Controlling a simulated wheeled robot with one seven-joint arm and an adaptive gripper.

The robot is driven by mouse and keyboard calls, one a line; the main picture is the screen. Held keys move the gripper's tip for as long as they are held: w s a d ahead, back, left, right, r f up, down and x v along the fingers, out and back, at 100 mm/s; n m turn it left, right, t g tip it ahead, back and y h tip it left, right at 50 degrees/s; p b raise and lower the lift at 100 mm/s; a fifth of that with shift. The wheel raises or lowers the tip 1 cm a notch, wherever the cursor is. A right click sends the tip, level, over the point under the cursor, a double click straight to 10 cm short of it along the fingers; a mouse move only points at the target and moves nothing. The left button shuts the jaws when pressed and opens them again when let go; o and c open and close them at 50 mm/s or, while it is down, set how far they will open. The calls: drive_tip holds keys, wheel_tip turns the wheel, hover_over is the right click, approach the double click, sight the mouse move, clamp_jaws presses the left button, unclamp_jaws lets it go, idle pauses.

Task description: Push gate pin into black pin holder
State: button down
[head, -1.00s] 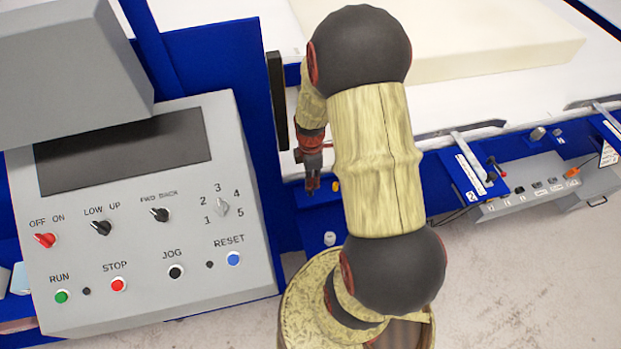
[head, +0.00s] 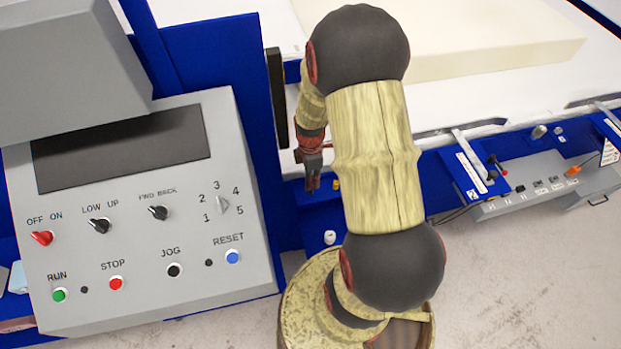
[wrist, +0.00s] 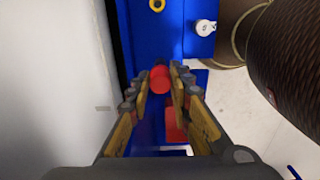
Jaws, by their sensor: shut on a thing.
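A red round-ended piece (wrist: 160,78), which looks like the gate pin, sits between the fingertips of my gripper (wrist: 161,84) in the wrist view. My gripper is shut on it, above a blue surface. In the head view my gripper (head: 313,181) points down over the blue frame beside the white bed. The pin is too small to make out there. I cannot make out a black pin holder with certainty. A black upright bar (head: 277,95) stands just left of my arm.
A grey control panel (head: 140,270) stands at the left. Cream foam (head: 480,50) lies on the white bed. A yellow ring (wrist: 156,4) and a white knob (wrist: 205,27) sit on the blue surface beyond my fingertips. A grey box (head: 545,190) is at the right.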

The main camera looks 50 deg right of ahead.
drive_tip(key=shift+f+b, duration=0.5)
drive_tip(key=shift+f, duration=0.45)
drive_tip(key=c, duration=1.5)
unclamp_jaws()
drive_tip(key=shift+c, duration=0.2)
drive_tip(key=shift+r, duration=0.15)
drive_tip(key=shift+r+p, duration=2.4)
drive_tip(key=shift+r, duration=0.5)
wheel_tip(320, 180, up, 12)
drive_tip(key=shift+f, duration=0.1)
